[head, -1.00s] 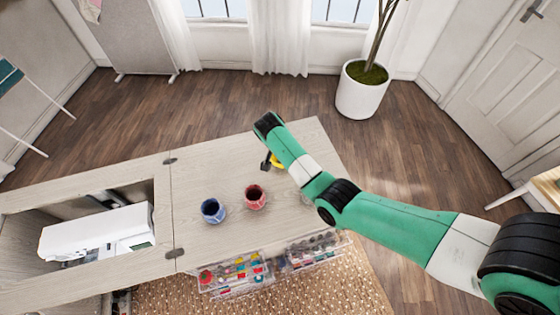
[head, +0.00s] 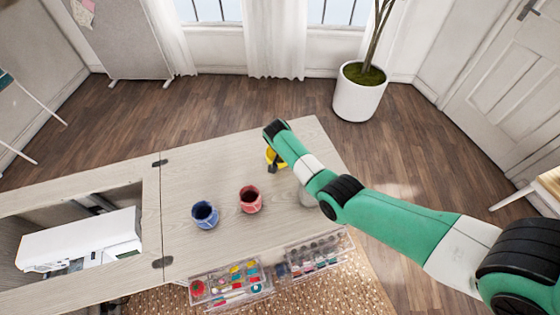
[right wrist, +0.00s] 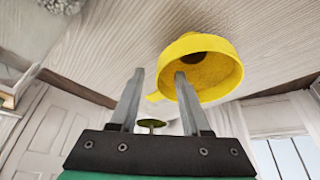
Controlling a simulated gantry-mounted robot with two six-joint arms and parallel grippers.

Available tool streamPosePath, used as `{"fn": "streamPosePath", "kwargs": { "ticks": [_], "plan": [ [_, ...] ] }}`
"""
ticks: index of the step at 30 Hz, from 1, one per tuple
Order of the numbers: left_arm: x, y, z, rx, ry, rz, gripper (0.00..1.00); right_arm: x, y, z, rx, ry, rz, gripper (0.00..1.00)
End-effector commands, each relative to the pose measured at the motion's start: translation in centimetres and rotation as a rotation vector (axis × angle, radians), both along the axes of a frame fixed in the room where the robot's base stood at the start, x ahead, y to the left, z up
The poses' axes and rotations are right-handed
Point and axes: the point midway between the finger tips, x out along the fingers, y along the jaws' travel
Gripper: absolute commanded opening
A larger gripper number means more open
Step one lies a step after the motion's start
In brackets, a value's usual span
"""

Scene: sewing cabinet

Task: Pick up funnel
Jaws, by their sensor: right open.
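A yellow funnel (head: 269,154) is on the far right part of the cabinet top, partly hidden by my right arm and gripper in the head view. In the right wrist view the funnel (right wrist: 212,77) shows its wide open mouth and inner hole. My right gripper (right wrist: 160,72) is open, its two fingers apart. The right-hand finger overlaps the funnel's rim in that view; I cannot tell whether it touches. In the head view the right gripper (head: 272,166) is small and dark against the funnel. My left gripper is not in view.
A red cup (head: 250,199) and a blue cup (head: 205,215) stand left of the funnel. Clear boxes of sewing supplies (head: 231,281) sit along the front edge. A white sewing machine (head: 78,240) is at left.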

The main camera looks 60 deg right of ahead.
Motion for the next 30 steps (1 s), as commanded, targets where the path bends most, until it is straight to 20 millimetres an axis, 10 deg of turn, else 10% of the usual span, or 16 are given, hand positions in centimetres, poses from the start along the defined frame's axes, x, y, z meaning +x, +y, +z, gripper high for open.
{"fn": "streamPosePath", "kwargs": {
  "ticks": [9,17,30],
  "plan": [
    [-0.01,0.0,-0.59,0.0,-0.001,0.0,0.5,0.0,-0.38,-0.83,0.0,-0.001,0.0,0.45],
    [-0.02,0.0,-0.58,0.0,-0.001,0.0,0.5,0.0,-0.37,-0.83,0.0,-0.001,0.0,0.0],
    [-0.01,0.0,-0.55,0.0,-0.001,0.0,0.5,-0.03,-0.34,-0.82,0.0,0.0,0.001,0.0]
  ]
}}
